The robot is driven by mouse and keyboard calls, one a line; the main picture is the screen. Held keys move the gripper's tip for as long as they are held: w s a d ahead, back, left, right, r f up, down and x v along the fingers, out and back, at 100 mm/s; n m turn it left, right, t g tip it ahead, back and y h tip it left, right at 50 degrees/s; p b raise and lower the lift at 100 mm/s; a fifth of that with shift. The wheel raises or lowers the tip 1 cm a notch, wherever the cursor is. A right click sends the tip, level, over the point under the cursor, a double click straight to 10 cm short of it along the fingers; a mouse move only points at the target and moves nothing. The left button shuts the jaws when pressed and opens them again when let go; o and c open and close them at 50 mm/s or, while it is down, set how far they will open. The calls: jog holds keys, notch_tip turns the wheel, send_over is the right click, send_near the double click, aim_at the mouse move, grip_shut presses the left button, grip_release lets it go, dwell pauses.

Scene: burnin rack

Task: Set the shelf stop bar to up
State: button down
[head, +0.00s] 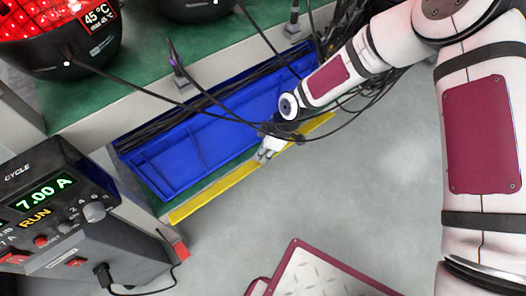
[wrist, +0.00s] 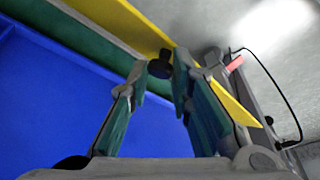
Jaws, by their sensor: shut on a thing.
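The yellow shelf stop bar (head: 213,194) runs along the front edge of the lower green shelf in the head view. It crosses the top of the wrist view (wrist: 133,24) at a slant. My gripper (head: 266,153) is at the bar, right of its middle, partly hidden by my own wrist and cables. In the wrist view my gripper (wrist: 159,67) has its two fingers on either side of a small black knob (wrist: 158,69) by the bar, and is shut on it. The knob is hidden in the head view.
A blue divided bin (head: 190,150) with black cables stands on the shelf behind the bar. Black cables hang across my wrist. A power supply (head: 75,225) reading 7.00 A stands at left. A maroon-edged plate (head: 320,275) is at the bottom. Grey floor lies open in front.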

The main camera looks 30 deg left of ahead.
jog(key=shift+w+a+r+h, duration=0.15)
jog(key=shift+w+a+h, duration=0.1)
jog(key=shift+w+h, duration=0.05)
jog(key=c, duration=1.4)
grip_release()
jog(key=shift+c, duration=0.2)
jog(key=v, duration=1.2)
